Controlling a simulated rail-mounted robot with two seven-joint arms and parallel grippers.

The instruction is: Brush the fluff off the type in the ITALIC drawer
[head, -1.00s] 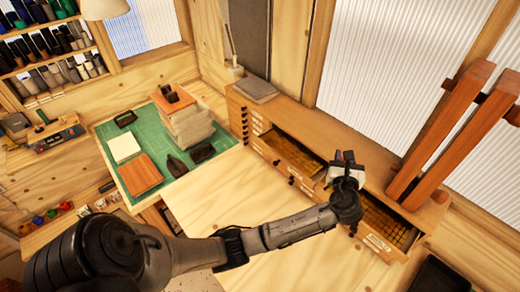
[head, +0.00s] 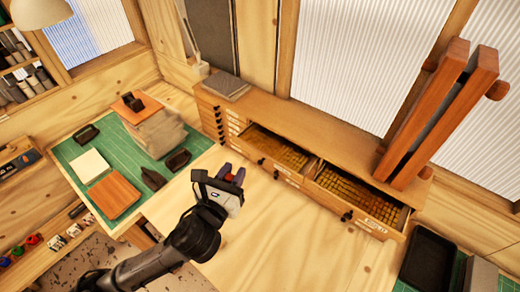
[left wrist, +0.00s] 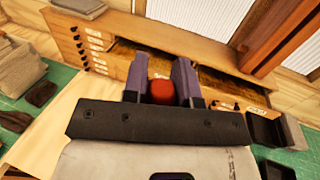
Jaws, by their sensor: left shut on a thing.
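My left gripper (head: 232,174) is above the pale bench top, in front of the drawer cabinet (head: 240,110). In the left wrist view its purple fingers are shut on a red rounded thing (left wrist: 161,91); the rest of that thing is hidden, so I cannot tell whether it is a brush. Two drawers stand open, both with yellowish type inside: a left drawer (head: 278,150) and a right drawer (head: 355,188). The right one has a white front label (head: 375,225), too small to read. I cannot make out fluff. My right gripper is not in view.
Two upright reddish wooden beams (head: 440,115) stand behind the right drawer. A black tray (head: 430,262) is at lower right. A green mat (head: 75,155) with a paper stack (head: 158,132) and a wooden block (head: 113,196) lies left. The bench top (head: 270,240) is clear.

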